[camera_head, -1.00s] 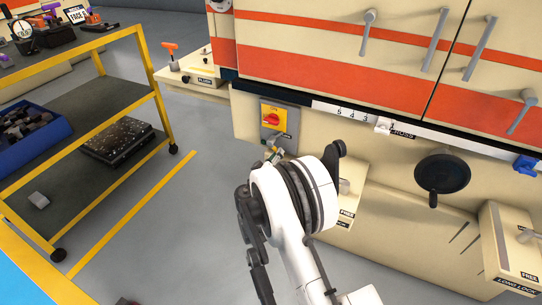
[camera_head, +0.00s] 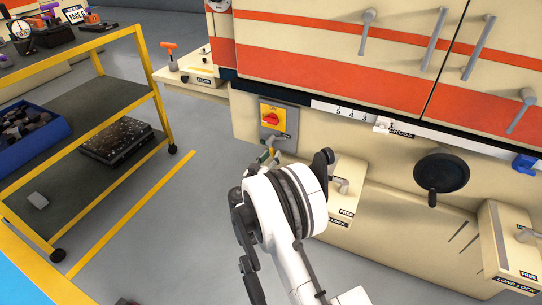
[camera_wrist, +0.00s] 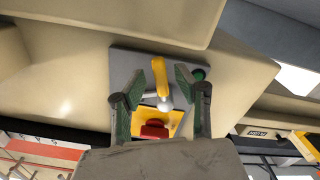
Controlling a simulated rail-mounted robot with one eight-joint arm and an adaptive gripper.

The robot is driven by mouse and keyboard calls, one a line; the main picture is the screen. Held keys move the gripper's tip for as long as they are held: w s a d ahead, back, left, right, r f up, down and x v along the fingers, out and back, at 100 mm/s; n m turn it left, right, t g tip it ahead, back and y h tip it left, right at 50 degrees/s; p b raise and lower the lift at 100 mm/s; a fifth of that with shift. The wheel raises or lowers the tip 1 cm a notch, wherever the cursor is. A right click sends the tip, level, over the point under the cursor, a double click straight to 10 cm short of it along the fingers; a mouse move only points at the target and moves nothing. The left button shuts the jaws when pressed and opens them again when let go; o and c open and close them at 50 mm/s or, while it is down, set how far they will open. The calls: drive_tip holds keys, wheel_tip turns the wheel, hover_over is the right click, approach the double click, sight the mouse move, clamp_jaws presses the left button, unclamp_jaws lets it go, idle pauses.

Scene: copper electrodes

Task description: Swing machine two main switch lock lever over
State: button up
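The main switch, a red knob on a yellow plate (camera_head: 272,117), is on a grey box on the front of the machine. In the wrist view its red knob (camera_wrist: 154,130) is partly hidden by my gripper body. A yellow lever (camera_wrist: 159,74) with a pale rounded end lies across the grey box, which I take to be the lock lever. My gripper (camera_wrist: 163,82) is open, with one finger on each side of the lever; I cannot tell whether either touches it. In the head view my gripper (camera_head: 267,156) is small, just below the switch, and partly hidden by my wrist.
A black handwheel (camera_head: 441,172) and a box marked FREE (camera_head: 343,193) are right of my arm. Another box (camera_head: 512,245) is farther right. A yellow-framed trolley (camera_head: 159,100) stands left. Clear floor lies between trolley and machine.

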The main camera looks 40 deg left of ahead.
drive_tip(key=shift+v, duration=2.65)
drive_tip(key=v, duration=1.2)
